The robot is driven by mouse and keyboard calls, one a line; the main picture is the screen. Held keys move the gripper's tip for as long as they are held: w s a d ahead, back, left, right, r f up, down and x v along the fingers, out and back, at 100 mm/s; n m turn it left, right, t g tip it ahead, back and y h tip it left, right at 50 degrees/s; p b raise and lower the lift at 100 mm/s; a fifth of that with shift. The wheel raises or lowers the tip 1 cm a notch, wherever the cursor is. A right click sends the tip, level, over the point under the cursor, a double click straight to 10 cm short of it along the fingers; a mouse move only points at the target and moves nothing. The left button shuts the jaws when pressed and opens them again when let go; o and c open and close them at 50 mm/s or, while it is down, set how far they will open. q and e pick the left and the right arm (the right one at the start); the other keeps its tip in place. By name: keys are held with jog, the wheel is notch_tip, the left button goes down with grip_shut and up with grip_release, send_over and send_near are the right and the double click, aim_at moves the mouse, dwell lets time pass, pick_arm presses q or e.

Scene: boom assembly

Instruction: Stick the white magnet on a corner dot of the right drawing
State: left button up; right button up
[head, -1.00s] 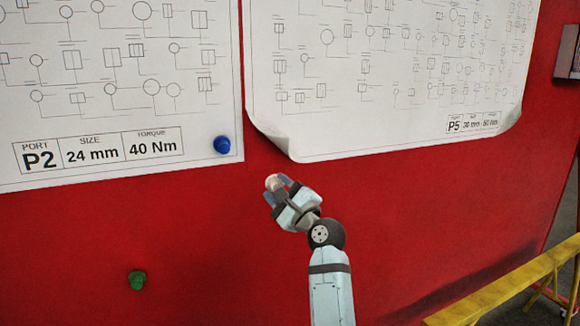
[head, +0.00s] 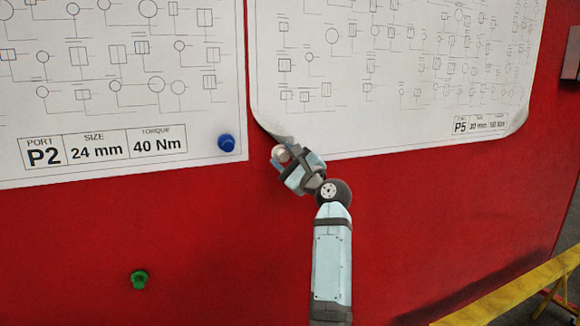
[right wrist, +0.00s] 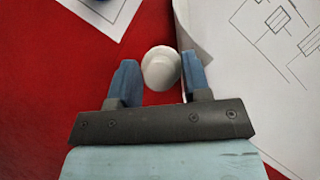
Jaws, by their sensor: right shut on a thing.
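My right gripper (head: 284,155) is shut on the white magnet (head: 281,153), just under the lower left corner of the right drawing (head: 400,115). In the right wrist view the white magnet (right wrist: 161,68) shows between the two blue fingers (right wrist: 160,80). The right drawing (right wrist: 265,60) is a white sheet of circles and boxes labelled P5. Its lower left corner curls, and its edge lies beside the right finger in the wrist view. I see no corner dot clearly. My left gripper is not in view.
The left drawing (head: 90,100), labelled P2, hangs on the red board (head: 220,250) with a blue magnet (head: 227,142) at its lower right corner. A green magnet (head: 139,279) sits lower on the board. A yellow rail (head: 510,295) stands at the lower right.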

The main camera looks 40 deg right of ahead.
jog(key=shift+w+d+b, duration=0.2)
jog(key=shift+w+b, duration=0.15)
jog(key=shift+w, duration=0.55)
jog(key=shift+w+d, duration=0.1)
jog(key=shift+w, duration=0.35)
jog(key=shift+w+d, duration=0.15)
jog(key=shift+w, duration=0.5)
jog(key=shift+w+d+p, duration=0.15)
jog(key=shift+w+p, duration=0.15)
jog(key=shift+w, duration=0.2)
jog(key=shift+w, duration=0.15)
jog(key=o, duration=1)
